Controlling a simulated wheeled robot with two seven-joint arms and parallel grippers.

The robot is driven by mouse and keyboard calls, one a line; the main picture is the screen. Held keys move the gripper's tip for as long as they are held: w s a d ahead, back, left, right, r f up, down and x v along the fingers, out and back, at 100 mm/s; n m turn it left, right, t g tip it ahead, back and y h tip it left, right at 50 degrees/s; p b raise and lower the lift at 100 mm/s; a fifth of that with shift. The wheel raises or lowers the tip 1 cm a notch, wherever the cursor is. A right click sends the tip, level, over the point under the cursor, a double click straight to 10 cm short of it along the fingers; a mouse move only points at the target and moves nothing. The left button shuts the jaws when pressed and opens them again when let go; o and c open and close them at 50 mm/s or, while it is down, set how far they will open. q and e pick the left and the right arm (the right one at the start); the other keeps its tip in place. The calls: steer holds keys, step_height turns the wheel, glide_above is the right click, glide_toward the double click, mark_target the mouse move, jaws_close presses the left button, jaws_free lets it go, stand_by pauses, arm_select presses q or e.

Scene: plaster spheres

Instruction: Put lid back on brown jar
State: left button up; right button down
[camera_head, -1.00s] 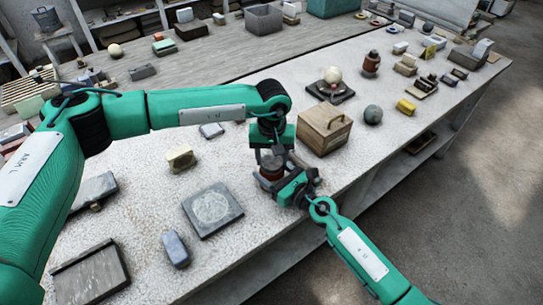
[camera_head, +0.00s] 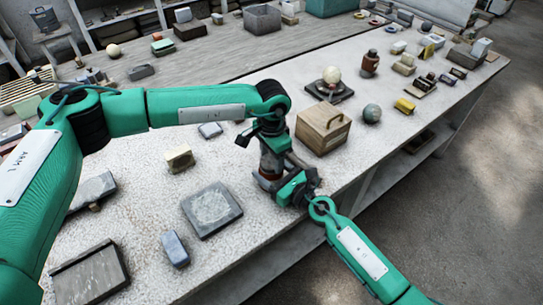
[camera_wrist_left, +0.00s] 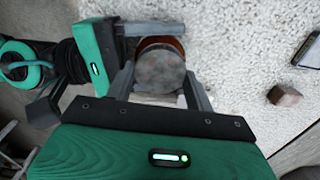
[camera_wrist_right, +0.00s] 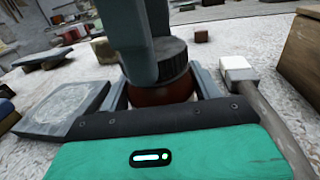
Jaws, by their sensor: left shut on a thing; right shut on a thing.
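The brown jar (camera_wrist_right: 160,93) stands upright on the pale tabletop, between the fingers of my right gripper (camera_wrist_right: 163,88), which is shut on it. In the head view the jar (camera_head: 266,184) shows only in part beside my right gripper (camera_head: 277,186). The dark grey ribbed lid (camera_wrist_right: 171,58) is directly over the jar's mouth; I see no clear gap, but a finger covers part of the seam. In the left wrist view the lid's round mottled top (camera_wrist_left: 160,70) lies between the fingers of my left gripper (camera_wrist_left: 160,75), which is shut on it from above.
A square grey slab (camera_head: 211,210) and a blue-grey block (camera_head: 174,249) lie left of the jar. A yellowish block (camera_head: 179,159) is farther back. The table's front edge is near my right arm.

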arm_select(q)
steer(key=o, duration=1)
steer(key=shift+r, duration=2.3)
steer(key=shift+c, duration=0.3)
